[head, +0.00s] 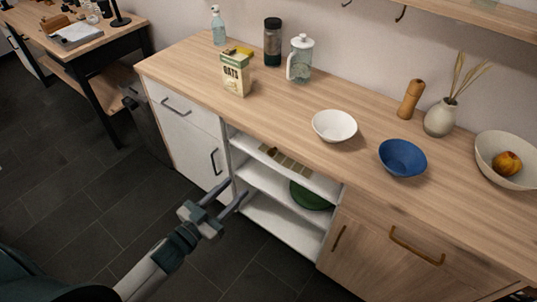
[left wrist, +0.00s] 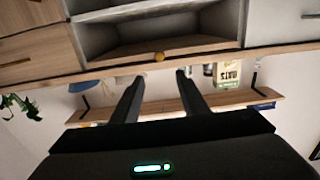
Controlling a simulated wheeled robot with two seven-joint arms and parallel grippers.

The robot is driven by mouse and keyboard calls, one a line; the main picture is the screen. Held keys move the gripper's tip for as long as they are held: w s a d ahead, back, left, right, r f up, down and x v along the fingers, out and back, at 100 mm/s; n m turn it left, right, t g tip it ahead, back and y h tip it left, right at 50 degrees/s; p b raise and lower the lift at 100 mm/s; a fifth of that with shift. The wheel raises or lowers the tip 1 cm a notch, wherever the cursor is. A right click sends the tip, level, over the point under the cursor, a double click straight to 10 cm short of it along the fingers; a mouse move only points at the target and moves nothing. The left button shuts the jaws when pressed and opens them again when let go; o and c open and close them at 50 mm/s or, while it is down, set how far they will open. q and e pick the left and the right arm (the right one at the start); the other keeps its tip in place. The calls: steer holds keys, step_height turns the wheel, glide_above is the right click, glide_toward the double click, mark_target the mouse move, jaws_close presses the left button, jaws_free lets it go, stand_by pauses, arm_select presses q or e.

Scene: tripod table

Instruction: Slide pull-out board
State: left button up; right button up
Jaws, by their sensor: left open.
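The pull-out board is a wooden panel set just under the countertop, above the open shelves. In the left wrist view, which is turned upside down, its underside (left wrist: 190,45) and a small round brass knob (left wrist: 158,57) on its front edge show. In the head view the counter's overhang mostly hides the board; the small knob (head: 271,151) shows below the edge. My left gripper (head: 237,190) is open and empty in front of the shelves, apart from the board. In the left wrist view its fingers (left wrist: 159,75) point toward the knob, which lies between them in the picture, beyond the tips. My right gripper is not in view.
The countertop (head: 200,72) holds an oats box (head: 235,75), a white bowl (head: 334,125), a blue bowl (head: 402,157) and other items. White drawer and door fronts (head: 185,130) flank the shelves on the left, wooden fronts (head: 375,250) on the right. The floor in front is clear.

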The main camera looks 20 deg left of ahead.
mark_target(270, 153)
arm_select(q)
steer(key=p+x, duration=0.3)
steer(key=x, duration=1.3)
steer(key=shift+w, duration=0.15)
steer(key=shift+w+d, duration=0.15)
steer(key=shift+w, duration=0.3)
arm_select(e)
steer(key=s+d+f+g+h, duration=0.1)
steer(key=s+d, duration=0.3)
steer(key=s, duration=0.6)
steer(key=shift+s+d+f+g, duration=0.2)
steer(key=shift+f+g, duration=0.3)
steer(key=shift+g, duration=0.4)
arm_select(q)
steer(key=shift+c, duration=0.5)
jaws_close()
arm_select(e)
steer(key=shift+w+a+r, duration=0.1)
